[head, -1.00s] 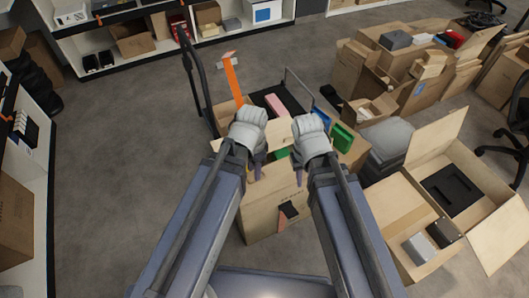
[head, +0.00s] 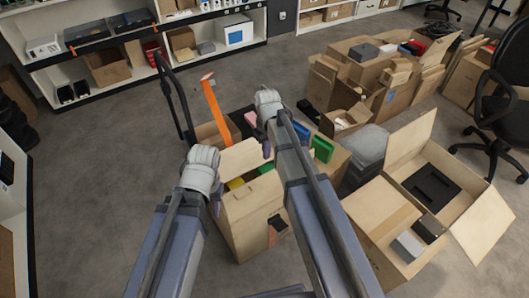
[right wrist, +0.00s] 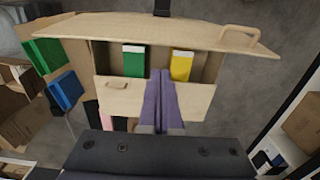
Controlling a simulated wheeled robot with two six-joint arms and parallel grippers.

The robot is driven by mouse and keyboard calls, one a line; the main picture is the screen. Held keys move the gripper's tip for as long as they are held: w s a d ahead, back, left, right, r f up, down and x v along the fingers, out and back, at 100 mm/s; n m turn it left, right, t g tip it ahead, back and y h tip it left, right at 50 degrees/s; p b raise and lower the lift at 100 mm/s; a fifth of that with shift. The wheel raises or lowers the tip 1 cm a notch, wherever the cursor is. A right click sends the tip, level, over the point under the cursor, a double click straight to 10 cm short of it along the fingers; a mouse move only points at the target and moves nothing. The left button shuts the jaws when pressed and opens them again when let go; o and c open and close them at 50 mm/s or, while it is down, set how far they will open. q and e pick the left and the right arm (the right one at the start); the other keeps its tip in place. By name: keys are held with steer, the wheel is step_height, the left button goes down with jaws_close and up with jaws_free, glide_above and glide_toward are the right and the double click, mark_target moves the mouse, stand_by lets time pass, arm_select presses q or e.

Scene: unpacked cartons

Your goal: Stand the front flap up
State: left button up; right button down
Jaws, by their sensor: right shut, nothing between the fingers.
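The open carton (head: 250,232) stands in front of me, with a green box (right wrist: 133,62) and a yellow box (right wrist: 181,66) inside. The opposite flap (right wrist: 110,95), with a slot, shows below the boxes and also in the head view (head: 240,157). My right gripper (right wrist: 162,74) is shut and empty over that far flap. My left gripper (head: 217,208) is at the carton's near left corner; its jaw opening is unclear.
A cart with a dark handle (head: 178,100) and an orange strip (head: 213,110) is behind the carton. Blue and green boxes (head: 322,149) sit at its right. Another open carton (head: 385,225) stands to the right. Floor on the left (head: 95,160) is clear.

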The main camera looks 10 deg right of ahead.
steer(key=f+b, duration=1.1)
steer(key=shift+s+d+f, duration=0.1)
steer(key=shift+s+f, duration=0.1)
steer(key=shift+f, duration=0.1)
steer(key=s+d+r+p, duration=0.1)
steer(key=s+d, duration=0.1)
steer(key=s, duration=0.3)
step_height(320, 180, up, 10)
steer(key=w+p, duration=0.1)
steer(key=p, duration=0.8)
steer(key=shift+w+a+f, duration=0.25)
steer(key=shift+w+a, duration=0.15)
steer(key=shift+a, duration=0.05)
